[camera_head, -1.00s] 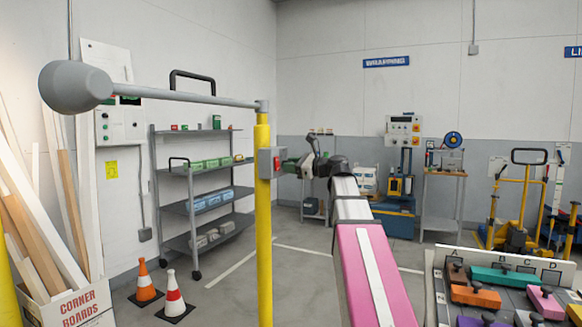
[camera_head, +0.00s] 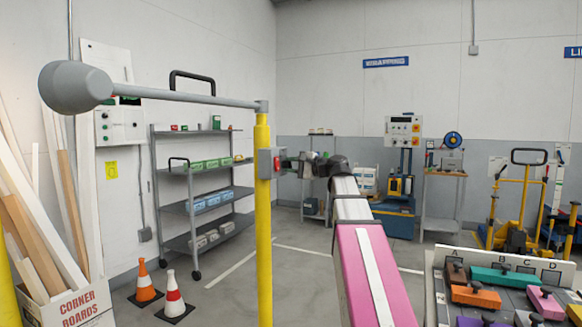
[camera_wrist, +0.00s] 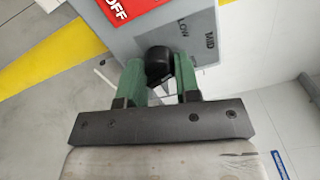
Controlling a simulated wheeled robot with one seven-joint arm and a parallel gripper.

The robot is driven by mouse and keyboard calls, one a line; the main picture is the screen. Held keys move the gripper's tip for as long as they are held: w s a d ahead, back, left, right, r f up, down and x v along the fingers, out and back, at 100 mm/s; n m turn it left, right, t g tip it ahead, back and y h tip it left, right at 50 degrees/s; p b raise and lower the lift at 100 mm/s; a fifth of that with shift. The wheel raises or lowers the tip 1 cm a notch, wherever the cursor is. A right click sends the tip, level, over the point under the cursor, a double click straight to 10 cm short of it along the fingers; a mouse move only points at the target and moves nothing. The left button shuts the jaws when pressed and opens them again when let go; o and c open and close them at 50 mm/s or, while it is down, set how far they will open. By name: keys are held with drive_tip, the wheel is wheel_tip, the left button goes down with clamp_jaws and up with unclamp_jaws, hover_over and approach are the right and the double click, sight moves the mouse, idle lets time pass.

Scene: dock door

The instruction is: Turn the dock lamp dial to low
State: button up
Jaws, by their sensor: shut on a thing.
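The black dock lamp dial (camera_wrist: 158,64) sticks out from a grey control box in the wrist view. Its plate (camera_wrist: 196,47) reads LOW and MID, with a red OFF label (camera_wrist: 117,8) beside it. My gripper (camera_wrist: 160,75) has its green fingers closed on the dial's two sides. The dial's pointer mark is hidden, so its exact setting cannot be told. In the head view the control box (camera_head: 265,163) sits on a yellow post (camera_head: 263,230), and my gripper (camera_head: 289,163) reaches it from the right. The grey dock lamp (camera_head: 75,87) hangs on an arm above.
A grey shelf cart (camera_head: 190,208) stands behind the post, with two traffic cones (camera_head: 173,297) in front of it. A tray with coloured blocks (camera_head: 500,295) is at lower right. Corner boards (camera_head: 35,220) lean at the left.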

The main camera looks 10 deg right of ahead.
drive_tip(key=n, duration=0.6)
drive_tip(key=shift+n, duration=0.3)
idle(0.4)
drive_tip(key=o, duration=0.9)
drive_tip(key=v, duration=1.1)
